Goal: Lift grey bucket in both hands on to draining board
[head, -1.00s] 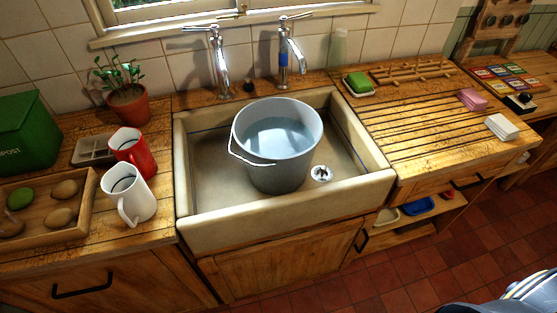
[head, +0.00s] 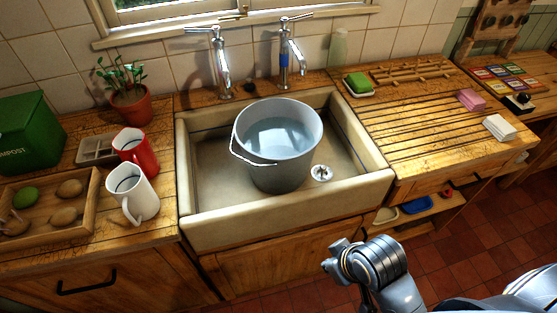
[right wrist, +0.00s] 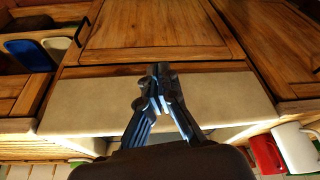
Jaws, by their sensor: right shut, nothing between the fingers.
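The grey bucket (head: 275,172) stands upright in the pale sink (head: 215,235), with water in it. Its wire handle hangs down on the left side. The draining board (head: 410,150), grooved wood, lies right of the sink. My right arm shows at the lower right of the head view, in front of the sink and apart from the bucket; its fingertips are not clear there. In the right wrist view my right gripper (right wrist: 160,80) is shut and empty, with the sink's front (right wrist: 90,108) behind it. My left gripper is not in view.
Two taps rise behind the sink. A white mug (head: 133,195) and a red mug (head: 137,152) stand left of the sink. Green soap (head: 358,82), a wooden rack (head: 412,70), a pink block (head: 471,100) and a white block (head: 499,127) edge the board; its middle is clear.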

